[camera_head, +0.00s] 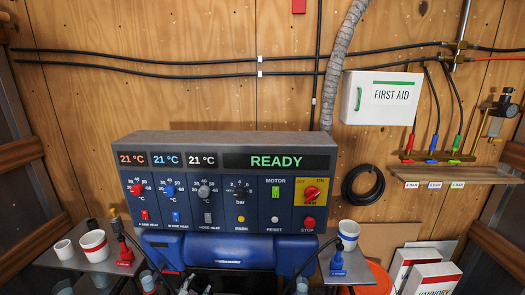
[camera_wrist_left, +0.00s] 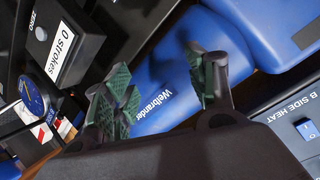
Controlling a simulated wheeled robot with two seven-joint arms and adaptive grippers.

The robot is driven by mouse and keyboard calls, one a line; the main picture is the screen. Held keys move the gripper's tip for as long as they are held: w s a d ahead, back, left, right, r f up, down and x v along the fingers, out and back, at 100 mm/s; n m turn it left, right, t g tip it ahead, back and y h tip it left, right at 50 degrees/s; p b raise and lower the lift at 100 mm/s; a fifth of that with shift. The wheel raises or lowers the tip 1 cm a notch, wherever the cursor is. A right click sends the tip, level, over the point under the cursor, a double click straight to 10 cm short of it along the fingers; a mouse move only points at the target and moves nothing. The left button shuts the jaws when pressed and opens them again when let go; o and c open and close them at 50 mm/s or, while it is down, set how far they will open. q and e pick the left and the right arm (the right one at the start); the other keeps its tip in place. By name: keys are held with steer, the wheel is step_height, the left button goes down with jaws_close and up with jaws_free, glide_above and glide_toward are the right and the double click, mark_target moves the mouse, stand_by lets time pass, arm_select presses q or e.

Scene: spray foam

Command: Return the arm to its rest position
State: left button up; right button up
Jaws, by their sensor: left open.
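My left gripper (camera_wrist_left: 162,80) shows in the left wrist view with its two green-padded fingers spread apart and nothing between them. Behind the fingers is a blue machine body (camera_wrist_left: 165,105) lettered "Weibrander". In the head view small dark parts show at the bottom edge below the control panel, too cut off to make out the gripper clearly. The control panel (camera_head: 228,188) stands at the middle, its display (camera_head: 276,162) reading "READY". My right gripper is not seen in either view.
A stroke counter (camera_wrist_left: 62,45) and a round gauge (camera_wrist_left: 33,97) are close by in the left wrist view. Side shelves hold cups, such as a white cup (camera_head: 94,244) and another cup (camera_head: 348,233). A first aid box (camera_head: 380,98) hangs on the wooden wall.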

arm_select(q)
steer(key=s+a+f+n+g, duration=0.1)
steer(key=s+a+f+g, duration=0.1)
steer(key=s+f, duration=0.65)
steer(key=s+a+f+n+g+y, duration=0.15)
steer(key=s+f, duration=0.45)
steer(key=f, duration=0.6)
steer(key=s+a+f+n+g, duration=0.1)
steer(key=s+a+f+g, duration=0.15)
steer(key=s+f, duration=0.7)
steer(key=s+d+f+g, duration=0.1)
steer(key=s+f, duration=0.3)
steer(key=s, duration=0.7)
steer(key=s+d+f+g, duration=0.2)
steer(key=s+f, duration=0.3)
steer(key=s, duration=0.5)
steer(key=s+d+f+n+g, duration=0.1)
steer(key=s+d+f+g, duration=0.1)
steer(key=s, duration=0.9)
step_height(320, 180, down, 3)
steer(key=shift+s+r+g, duration=0.1)
steer(key=shift+s+g, duration=0.2)
steer(key=shift+g, duration=0.3)
steer(key=shift+a+h, duration=0.1)
steer(key=shift+h, duration=0.15)
steer(key=shift+c, duration=0.5)
